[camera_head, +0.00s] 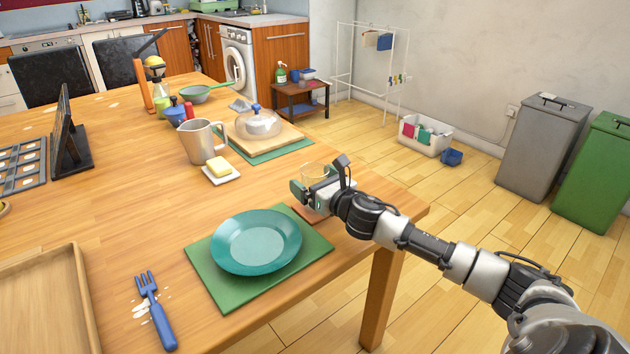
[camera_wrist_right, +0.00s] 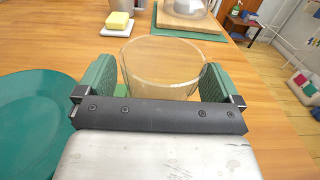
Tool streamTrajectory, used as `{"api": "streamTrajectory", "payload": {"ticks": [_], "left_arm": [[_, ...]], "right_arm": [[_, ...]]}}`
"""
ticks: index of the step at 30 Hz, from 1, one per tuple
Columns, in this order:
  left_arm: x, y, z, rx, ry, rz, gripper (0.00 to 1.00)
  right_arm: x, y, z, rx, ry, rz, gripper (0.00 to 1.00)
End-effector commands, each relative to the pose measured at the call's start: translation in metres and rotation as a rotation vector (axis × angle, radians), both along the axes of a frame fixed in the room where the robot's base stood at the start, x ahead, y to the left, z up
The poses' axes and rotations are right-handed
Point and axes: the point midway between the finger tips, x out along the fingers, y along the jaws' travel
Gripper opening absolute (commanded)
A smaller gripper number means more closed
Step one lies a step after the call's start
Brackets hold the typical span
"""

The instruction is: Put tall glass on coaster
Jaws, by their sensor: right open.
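The clear tall glass (camera_head: 315,171) stands near the table's right edge, partly hidden by my right gripper. In the right wrist view the glass (camera_wrist_right: 163,62) is upright between the two green finger pads. My right gripper (camera_head: 305,187) is open around it; it also shows in the right wrist view (camera_wrist_right: 162,85). A thin reddish-brown piece (camera_head: 306,213), which may be the coaster, shows under the gripper. The base of the glass is hidden, so I cannot tell whether it rests on that piece. My left gripper is not in view.
A teal plate (camera_head: 256,242) on a green placemat (camera_head: 207,276) lies close by the gripper. A butter dish (camera_head: 220,172), metal mug (camera_head: 201,142) and glass-domed board (camera_head: 258,124) stand behind. A blue fork (camera_head: 154,309) and wooden tray (camera_head: 88,289) are at left.

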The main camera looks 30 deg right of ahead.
Motion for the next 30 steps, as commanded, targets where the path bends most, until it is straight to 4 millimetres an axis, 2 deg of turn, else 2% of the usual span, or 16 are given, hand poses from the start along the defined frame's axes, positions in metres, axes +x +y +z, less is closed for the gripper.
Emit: {"api": "streamTrajectory", "payload": {"ticks": [4,7,15,21,30], "left_arm": [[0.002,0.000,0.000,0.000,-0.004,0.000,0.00],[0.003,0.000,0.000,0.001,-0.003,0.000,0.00],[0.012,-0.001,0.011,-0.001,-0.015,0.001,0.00],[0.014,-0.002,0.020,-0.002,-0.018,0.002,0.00],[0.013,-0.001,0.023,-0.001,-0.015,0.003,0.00]], "right_arm": [[-0.005,0.000,-0.002,-0.001,0.003,0.000,0.96],[-0.015,-0.002,-0.002,-0.002,0.003,0.000,0.96],[-0.062,-0.005,-0.003,-0.002,0.005,0.001,0.96],[-0.089,-0.007,-0.002,0.000,0.004,0.000,0.96],[-0.107,-0.009,0.000,-0.001,0.000,0.000,0.96]]}}
